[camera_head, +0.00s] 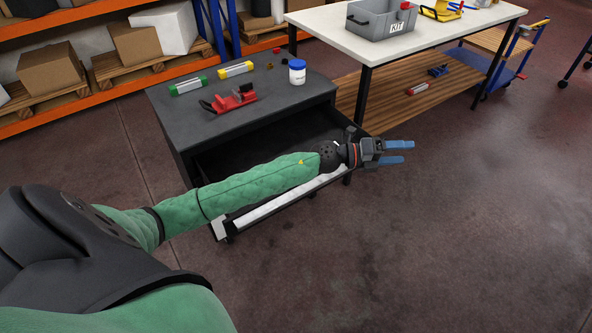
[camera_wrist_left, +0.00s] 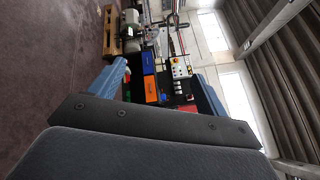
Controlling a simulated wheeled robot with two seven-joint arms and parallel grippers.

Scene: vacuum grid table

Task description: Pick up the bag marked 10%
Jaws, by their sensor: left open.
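I see no bag marked 10% in either view. My left gripper (camera_head: 400,152) is open with nothing between its two blue fingers. It reaches past the right end of an open drawer (camera_head: 222,230) in a dark grey cabinet, above the floor. My left arm covers part of the drawer, and the visible inside of the drawer is dark. In the left wrist view the blue fingers (camera_wrist_left: 160,84) stand apart, facing a distant part of the hall. My right gripper is not in view.
On the cabinet top (camera_head: 200,128) are a red tool (camera_head: 230,101), a green-ended item (camera_head: 188,87), a yellow-ended item (camera_head: 236,70) and a white jar with a blue lid (camera_head: 297,72). A white-topped table (camera_head: 440,35) holds a grey KIT bin (camera_head: 378,23).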

